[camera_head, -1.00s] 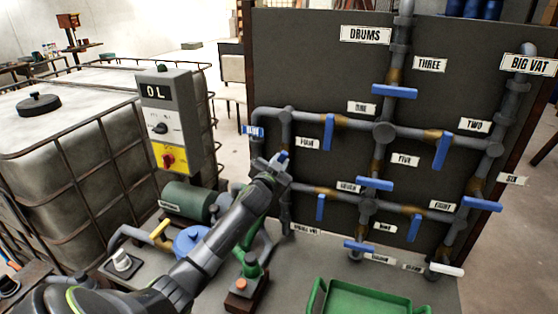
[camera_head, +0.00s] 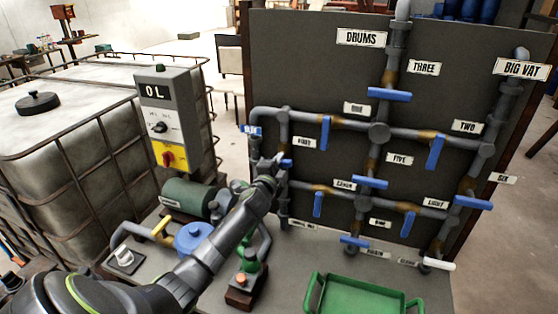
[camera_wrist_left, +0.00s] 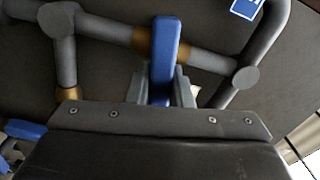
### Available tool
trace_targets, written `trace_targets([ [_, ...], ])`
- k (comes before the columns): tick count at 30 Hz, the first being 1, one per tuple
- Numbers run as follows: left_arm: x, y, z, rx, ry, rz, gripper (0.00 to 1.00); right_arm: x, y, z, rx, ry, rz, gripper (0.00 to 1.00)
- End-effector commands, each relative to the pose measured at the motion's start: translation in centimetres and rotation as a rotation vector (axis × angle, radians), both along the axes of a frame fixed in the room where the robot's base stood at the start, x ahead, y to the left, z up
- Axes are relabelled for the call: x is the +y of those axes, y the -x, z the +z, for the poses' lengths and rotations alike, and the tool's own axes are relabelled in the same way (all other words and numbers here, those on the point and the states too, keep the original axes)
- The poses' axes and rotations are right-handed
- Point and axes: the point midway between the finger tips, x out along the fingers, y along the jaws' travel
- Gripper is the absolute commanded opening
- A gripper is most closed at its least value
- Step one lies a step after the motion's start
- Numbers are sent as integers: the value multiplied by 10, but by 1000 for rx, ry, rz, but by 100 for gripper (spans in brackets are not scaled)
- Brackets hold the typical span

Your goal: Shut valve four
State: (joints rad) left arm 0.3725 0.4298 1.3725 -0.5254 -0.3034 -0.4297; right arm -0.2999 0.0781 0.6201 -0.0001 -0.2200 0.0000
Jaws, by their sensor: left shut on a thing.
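Valve four's lever (camera_wrist_left: 164,50) is a blue bar on a brass-coloured valve body (camera_wrist_left: 146,40) in the wrist view. The lever lies across its grey pipe (camera_wrist_left: 104,28). My left gripper (camera_wrist_left: 163,88) is shut on the lever, with one jaw on each side of it. In the head view my left gripper (camera_head: 277,160) is at the left vertical pipe of the board, beside the label that seems to read FOUR (camera_head: 304,142). There the gripper mostly hides the lever. My right gripper is not in view.
Other blue levers sit close by on the dark board (camera_head: 310,60), such as one on the upper pipe (camera_head: 325,132) and one lower (camera_head: 318,204). A control box (camera_head: 168,120), green pump (camera_head: 187,198) and green tray (camera_head: 362,298) stand around my arm.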

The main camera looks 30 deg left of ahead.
Motion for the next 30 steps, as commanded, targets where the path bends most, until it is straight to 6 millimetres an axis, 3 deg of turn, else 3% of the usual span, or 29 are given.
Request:
trace_targets([
  [12, 0, 0, -3, 48, -193, 0, 0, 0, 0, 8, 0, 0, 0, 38],
  [29, 0, 0, -4, 56, -225, 1, 0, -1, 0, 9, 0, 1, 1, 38],
  [30, 0, 0, -4, 56, -225, 1, 20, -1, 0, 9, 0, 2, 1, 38],
])
